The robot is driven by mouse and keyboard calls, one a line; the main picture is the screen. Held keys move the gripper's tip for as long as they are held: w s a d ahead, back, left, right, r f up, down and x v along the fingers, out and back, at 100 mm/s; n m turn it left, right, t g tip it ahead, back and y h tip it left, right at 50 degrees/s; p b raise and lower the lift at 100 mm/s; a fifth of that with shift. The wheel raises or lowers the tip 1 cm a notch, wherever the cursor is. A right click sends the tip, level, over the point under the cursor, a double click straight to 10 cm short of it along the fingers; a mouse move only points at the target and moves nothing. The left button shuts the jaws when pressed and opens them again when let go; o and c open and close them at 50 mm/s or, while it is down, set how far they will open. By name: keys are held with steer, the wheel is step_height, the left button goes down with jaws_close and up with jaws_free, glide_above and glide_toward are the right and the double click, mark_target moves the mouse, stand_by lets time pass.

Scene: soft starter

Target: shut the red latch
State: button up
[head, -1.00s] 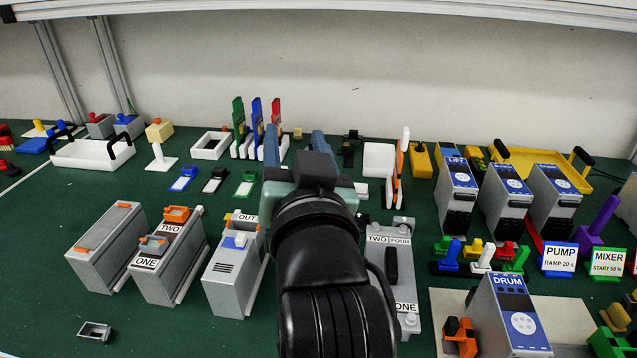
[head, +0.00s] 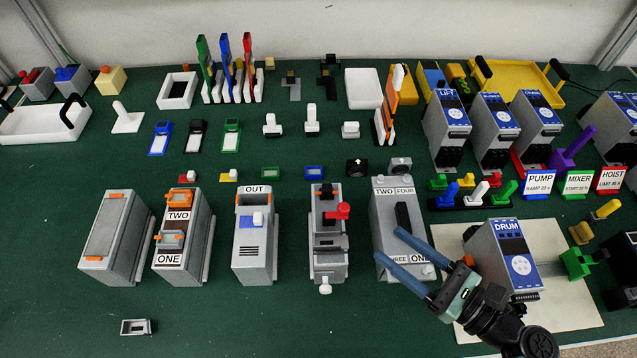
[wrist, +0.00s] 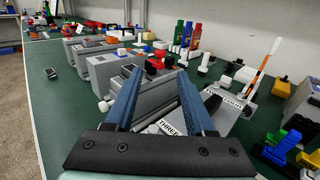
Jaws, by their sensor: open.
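Several red parts are in view, and I cannot tell for certain which is the latch. A red lever (head: 338,210) sticks out sideways on the upper part of a grey unit (head: 328,250) with a black block and a white knob. A red piece (wrist: 160,45) shows beyond my fingers in the wrist view. A smaller red lever (head: 494,180) stands in a row of coloured levers. My gripper (head: 387,242) is open and empty, over the lower part of the grey selector box (head: 380,205), right of the red-levered unit. It also shows in the wrist view (wrist: 158,75).
Other grey boxes (head: 115,235) stand to the left. The DRUM starter (head: 515,255) sits on a cream board (head: 575,290) beside my wrist. Starters and sign cards, such as PUMP (head: 539,183), fill the right.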

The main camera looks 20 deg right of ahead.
mark_target(348, 211)
steer(key=shift+w+a+r, duration=0.2)
steer(key=shift+w+a, duration=0.1)
steer(key=shift+w, duration=0.15)
steer(key=p+x, duration=0.2)
steer(key=x, duration=0.9)
steer(key=shift+d+f, duration=0.1)
steer(key=shift+f, duration=0.05)
jaws_close()
